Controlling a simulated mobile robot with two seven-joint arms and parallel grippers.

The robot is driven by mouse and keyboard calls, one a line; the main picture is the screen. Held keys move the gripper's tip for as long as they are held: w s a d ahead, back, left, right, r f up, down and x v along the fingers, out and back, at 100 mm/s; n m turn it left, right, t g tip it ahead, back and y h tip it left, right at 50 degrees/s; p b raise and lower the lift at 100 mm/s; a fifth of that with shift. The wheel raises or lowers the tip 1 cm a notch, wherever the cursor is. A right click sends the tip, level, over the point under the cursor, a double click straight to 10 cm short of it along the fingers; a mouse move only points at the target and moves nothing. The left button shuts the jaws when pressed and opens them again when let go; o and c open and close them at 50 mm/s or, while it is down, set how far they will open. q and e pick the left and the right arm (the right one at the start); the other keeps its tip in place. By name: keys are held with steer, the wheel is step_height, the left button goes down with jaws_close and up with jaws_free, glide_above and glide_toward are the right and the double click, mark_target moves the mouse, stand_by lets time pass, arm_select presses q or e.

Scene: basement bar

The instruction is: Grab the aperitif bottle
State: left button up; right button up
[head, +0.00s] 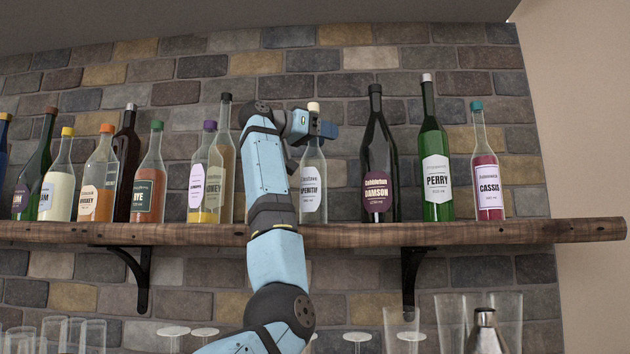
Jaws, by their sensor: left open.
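The aperitif bottle (314,188) is clear glass with a pale cap and a white label, partly hidden, that reads "...peritif". My left arm rises in front of the shelf and covers the bottle's left edge. My left gripper (312,128) is open at the height of the bottle's neck and hides much of it. The cap shows just above the gripper. Whether the fingers touch the neck cannot be told. My right gripper is not in view.
The dark Damson bottle (378,165) stands to the right, then the green Perry bottle (436,170) and the red Cassis bottle (486,170). Glasses and a metal shaker (484,332) stand below the shelf.

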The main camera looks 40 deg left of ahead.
arm_select(q)
steer(key=shift+s+a, duration=0.15)
steer(key=shift+s, duration=0.05)
steer(key=shift+c, duration=0.3)
steer(key=shift+s, duration=0.1)
steer(key=c, duration=0.3)
jaws_close()
steer(key=shift+r, duration=0.2)
